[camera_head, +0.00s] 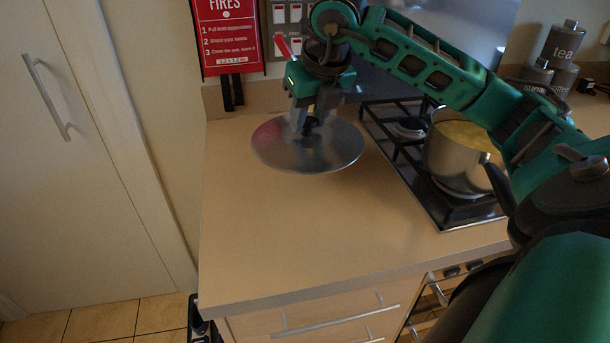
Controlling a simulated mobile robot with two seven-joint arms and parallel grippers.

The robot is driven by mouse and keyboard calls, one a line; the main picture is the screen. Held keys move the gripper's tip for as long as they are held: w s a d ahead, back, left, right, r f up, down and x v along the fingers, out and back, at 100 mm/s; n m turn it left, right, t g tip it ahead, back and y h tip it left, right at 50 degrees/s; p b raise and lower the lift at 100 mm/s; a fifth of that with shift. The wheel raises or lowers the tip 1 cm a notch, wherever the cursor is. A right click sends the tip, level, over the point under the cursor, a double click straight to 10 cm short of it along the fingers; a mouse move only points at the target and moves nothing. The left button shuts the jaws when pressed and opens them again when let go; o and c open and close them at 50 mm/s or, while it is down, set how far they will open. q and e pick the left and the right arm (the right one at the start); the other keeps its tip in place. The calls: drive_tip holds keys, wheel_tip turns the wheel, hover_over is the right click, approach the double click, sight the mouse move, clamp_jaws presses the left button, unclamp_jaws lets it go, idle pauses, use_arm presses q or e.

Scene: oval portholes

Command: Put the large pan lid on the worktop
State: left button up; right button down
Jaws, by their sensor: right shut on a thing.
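The large pan lid (335,158) is a round, shiny metal disc with a dark knob at its middle. It is level, over the back left part of the worktop (290,230). I cannot tell whether its rim touches the worktop or hangs just above it. My right gripper (307,125) points down over the lid's middle and is shut on its knob. The fingertips partly hide the knob. My left gripper is not in view.
A gas hob (450,212) lies right of the lid, with a steel pot (455,160) of yellow contents on it. A red fire blanket holder (228,40) and switches hang on the wall behind. Canisters (563,42) stand at the back right. The worktop's front left is clear.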

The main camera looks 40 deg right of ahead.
wheel_tip(320, 180, down, 12)
drive_tip(key=shift+f, duration=0.45)
drive_tip(key=shift+f+b, duration=0.15)
drive_tip(key=shift+b, duration=0.3)
drive_tip(key=c, duration=0.8)
unclamp_jaws()
drive_tip(key=shift+o, duration=0.2)
